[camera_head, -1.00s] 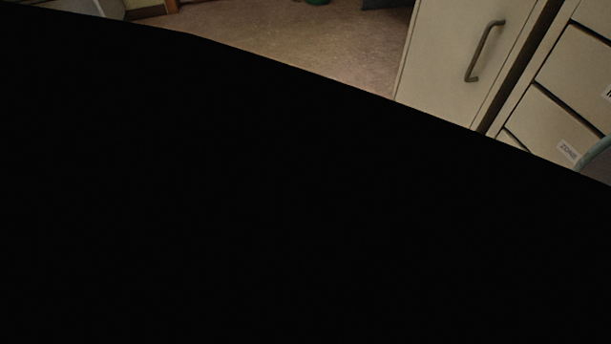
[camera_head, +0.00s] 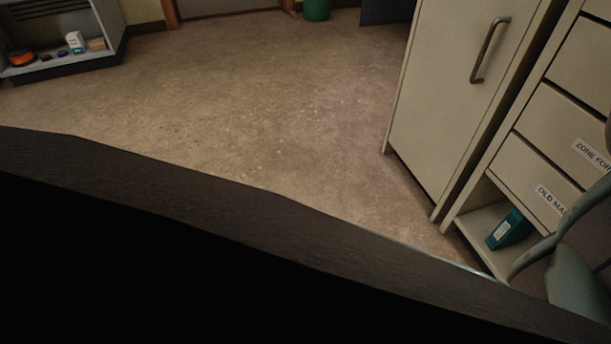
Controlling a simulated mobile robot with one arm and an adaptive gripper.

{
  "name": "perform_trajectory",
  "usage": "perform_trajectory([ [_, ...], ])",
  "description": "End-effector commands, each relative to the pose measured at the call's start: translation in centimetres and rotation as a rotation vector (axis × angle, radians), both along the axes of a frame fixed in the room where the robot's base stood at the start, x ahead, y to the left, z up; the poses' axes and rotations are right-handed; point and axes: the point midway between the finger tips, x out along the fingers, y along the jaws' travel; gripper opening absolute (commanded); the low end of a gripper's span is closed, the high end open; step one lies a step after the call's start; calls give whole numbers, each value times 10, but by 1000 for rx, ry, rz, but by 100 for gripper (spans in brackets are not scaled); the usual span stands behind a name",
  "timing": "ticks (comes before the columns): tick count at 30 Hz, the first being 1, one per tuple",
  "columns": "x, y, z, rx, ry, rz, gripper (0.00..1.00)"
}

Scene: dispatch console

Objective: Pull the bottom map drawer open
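A cream drawer unit stands at the right edge, cut off by the frame. Its lowest drawer (camera_head: 522,172) carries a white label that reads "OLD MA" before it is covered. This drawer looks shut, flush with the front above it. Above it is a drawer (camera_head: 550,122) labelled "ZONE FOR", also shut. I see no handle on the visible part of either front. A grey-green curved object (camera_head: 580,285) covers part of the lowest drawer's right side. My gripper is not in view.
An open shelf with a teal binder (camera_head: 510,229) is under the drawers. A tall cabinet (camera_head: 450,80) with a bar handle stands left of them. The floor (camera_head: 250,110) is clear. A dark surface (camera_head: 240,215) fills the foreground. A low shelf (camera_head: 75,60) stands far left.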

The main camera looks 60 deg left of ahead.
Motion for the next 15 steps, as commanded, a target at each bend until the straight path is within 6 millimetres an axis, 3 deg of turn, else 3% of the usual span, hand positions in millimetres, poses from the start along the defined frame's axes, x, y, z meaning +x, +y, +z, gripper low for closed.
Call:
perform_trajectory([
  [12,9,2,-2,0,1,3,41],
  [13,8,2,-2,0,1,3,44],
  [15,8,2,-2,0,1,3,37],
])
